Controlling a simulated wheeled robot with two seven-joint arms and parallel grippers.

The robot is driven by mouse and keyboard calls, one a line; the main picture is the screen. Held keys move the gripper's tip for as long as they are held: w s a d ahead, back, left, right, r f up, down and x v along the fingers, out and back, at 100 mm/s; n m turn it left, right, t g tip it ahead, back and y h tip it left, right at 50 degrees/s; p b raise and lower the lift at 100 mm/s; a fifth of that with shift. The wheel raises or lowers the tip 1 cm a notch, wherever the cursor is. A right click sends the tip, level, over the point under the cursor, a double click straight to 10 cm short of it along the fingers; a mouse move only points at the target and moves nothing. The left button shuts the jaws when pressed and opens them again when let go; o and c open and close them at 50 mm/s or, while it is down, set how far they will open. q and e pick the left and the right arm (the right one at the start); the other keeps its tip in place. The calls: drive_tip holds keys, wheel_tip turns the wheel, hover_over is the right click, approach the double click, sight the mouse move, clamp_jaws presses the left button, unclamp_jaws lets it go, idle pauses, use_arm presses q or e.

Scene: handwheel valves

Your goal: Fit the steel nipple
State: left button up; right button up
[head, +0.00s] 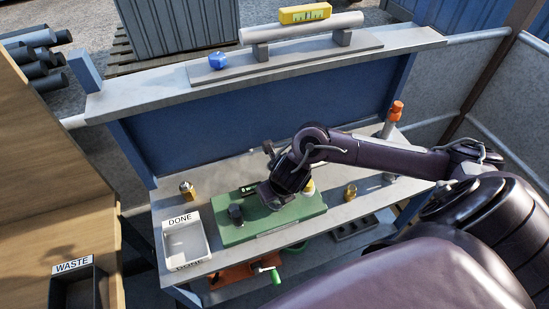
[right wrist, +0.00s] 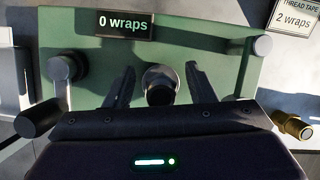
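My right gripper (head: 272,200) reaches in from the right and is low over the green board (head: 285,222). In the right wrist view its two fingers (right wrist: 160,90) stand apart, one on each side of a dark round pipe end (right wrist: 160,78), with a gap on both sides. This may be the steel nipple; I cannot tell for sure. A dark fitting (head: 236,213) stands on the board's left part. A "0 wraps" display (right wrist: 125,24) is at the board's edge. A pale roll (right wrist: 262,45) is at its right corner. My left gripper is not in view.
A white DONE tray (head: 188,240) is left of the board, and a WASTE bin (head: 75,285) is further left. A sign (right wrist: 295,15) reads "THREAD TAPE 2 wraps". A blue panel (head: 250,125) closes the back.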

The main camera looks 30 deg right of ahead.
drive_tip(key=p+v, duration=0.1)
drive_tip(key=v, duration=0.6)
drive_tip(key=shift+r+p, duration=0.3)
drive_tip(key=shift+r, duration=0.05)
